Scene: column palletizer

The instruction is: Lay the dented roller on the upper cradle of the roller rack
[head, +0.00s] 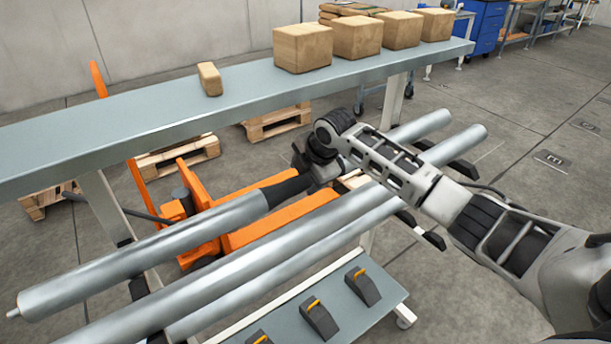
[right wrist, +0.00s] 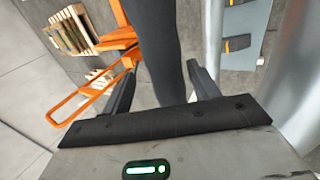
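The roller at my right gripper (head: 318,168) is a long grey metal cylinder (head: 150,247) with a dark middle section; no dent can be made out. It runs from the lower left, with a thin shaft end, to beyond my wrist. In the right wrist view the dark section (right wrist: 155,45) passes between my two fingers. The fingers stand apart, with gaps beside it, so the gripper is open around or just above it. Two more rollers (head: 270,252) lie parallel on the roller rack. Black rack arms (head: 462,169) show at right. The upper cradle cannot be clearly told. My left gripper is out of view.
A long grey-blue table (head: 130,122) with several cardboard boxes (head: 303,47) runs behind the rollers. An orange pallet jack (head: 200,215) and wooden pallets (head: 180,157) are beneath. A low shelf (head: 388,312) holds several dark wedge blocks (head: 320,318). Floor at right is open.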

